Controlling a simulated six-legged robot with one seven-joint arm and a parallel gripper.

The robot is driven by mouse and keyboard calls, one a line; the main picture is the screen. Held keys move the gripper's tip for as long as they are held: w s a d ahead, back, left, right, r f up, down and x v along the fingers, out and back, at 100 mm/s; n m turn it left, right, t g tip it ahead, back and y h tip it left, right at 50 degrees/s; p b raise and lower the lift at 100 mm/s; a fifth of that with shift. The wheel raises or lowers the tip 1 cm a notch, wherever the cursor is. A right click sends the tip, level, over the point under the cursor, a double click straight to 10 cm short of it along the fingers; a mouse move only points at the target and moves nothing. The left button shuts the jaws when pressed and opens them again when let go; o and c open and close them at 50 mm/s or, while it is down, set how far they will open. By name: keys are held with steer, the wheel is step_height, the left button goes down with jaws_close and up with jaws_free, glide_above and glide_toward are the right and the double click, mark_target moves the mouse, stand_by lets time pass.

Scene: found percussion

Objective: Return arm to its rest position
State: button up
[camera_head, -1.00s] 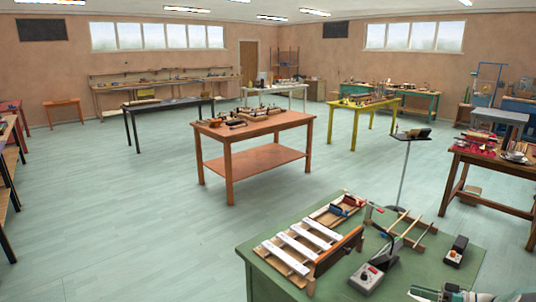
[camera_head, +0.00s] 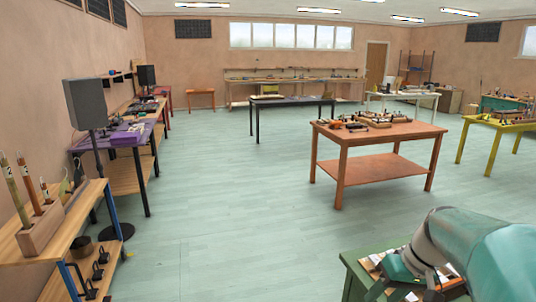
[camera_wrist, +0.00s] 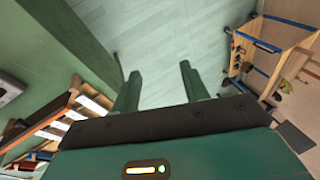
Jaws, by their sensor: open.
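In the wrist view my gripper (camera_wrist: 162,92) is open, with its two green fingers apart and only pale floor between them. It holds nothing. In the head view my teal arm reaches in at the lower right, over the corner of a green table (camera_head: 352,272). The arm hides most of that table and what lies on it. In the wrist view the green table's side (camera_wrist: 40,60) is at the left, with a wooden instrument with white bars (camera_wrist: 92,104) near my gripper.
An orange-brown table (camera_head: 385,133) with small items stands mid-room. At the left are a wooden bench (camera_head: 60,235), a speaker on a stand (camera_head: 87,103) and a purple table (camera_head: 110,140). A black table (camera_head: 292,100) stands further back. The pale green floor (camera_head: 225,195) between is clear.

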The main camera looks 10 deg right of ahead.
steer(key=s+a+r+t+h, duration=0.1)
steer(key=s+a, duration=0.4)
steer(key=a, duration=0.2)
steer(key=s+a+r+t+h, duration=0.2)
steer(key=s+a, duration=0.3)
steer(key=a, duration=0.3)
steer(key=shift+a+r+t+h, duration=0.15)
steer(key=shift+r+t+h, duration=0.1)
steer(key=shift+t+h, duration=0.05)
steer(key=shift+s, duration=0.1)
steer(key=shift+c, duration=1)
steer(key=shift+d, duration=0.25)
